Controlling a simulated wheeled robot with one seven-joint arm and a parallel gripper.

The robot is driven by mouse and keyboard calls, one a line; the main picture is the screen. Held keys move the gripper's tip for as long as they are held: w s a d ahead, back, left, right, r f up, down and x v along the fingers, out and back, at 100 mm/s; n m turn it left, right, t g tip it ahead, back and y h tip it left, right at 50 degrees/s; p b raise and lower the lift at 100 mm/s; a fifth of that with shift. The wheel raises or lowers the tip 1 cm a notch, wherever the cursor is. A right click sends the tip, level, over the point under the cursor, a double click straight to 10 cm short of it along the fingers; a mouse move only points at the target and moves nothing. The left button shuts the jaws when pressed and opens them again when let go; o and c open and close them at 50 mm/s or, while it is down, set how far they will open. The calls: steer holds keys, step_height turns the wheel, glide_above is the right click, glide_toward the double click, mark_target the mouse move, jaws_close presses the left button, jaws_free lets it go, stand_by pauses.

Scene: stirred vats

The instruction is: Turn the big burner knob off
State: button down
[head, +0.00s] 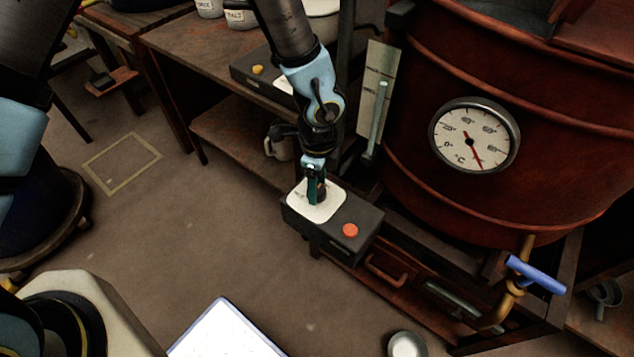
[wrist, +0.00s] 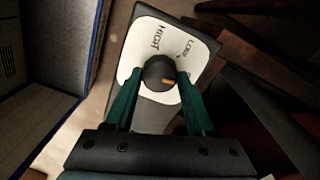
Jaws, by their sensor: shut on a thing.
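The big burner knob (wrist: 159,72) is a round dark knob with an orange pointer mark. It sits on a white plate (wrist: 193,41) marked HIGH and LOW. In the wrist view the orange mark points right and slightly down, on the side of the LOW label. My gripper (wrist: 157,80) has its green fingers on either side of the knob, shut on it. In the head view my gripper (head: 317,196) comes down onto the white plate of the dark control box (head: 341,239) and mostly hides the knob. An orange-red button or lamp (head: 350,230) is on the same box.
A large red vat (head: 412,130) with a round temperature dial (head: 474,136) stands right of my arm. A blue-handled tap (head: 536,274) juts out low at the right. A workbench (head: 190,45) stands behind. The floor left of the box is open.

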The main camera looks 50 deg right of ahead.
steer(key=shift+m, duration=0.6)
steer(key=shift+c, duration=1.2)
jaws_free()
steer(key=shift+r, duration=0.1)
step_height(320, 180, up, 11)
steer(key=shift+d+f, duration=0.2)
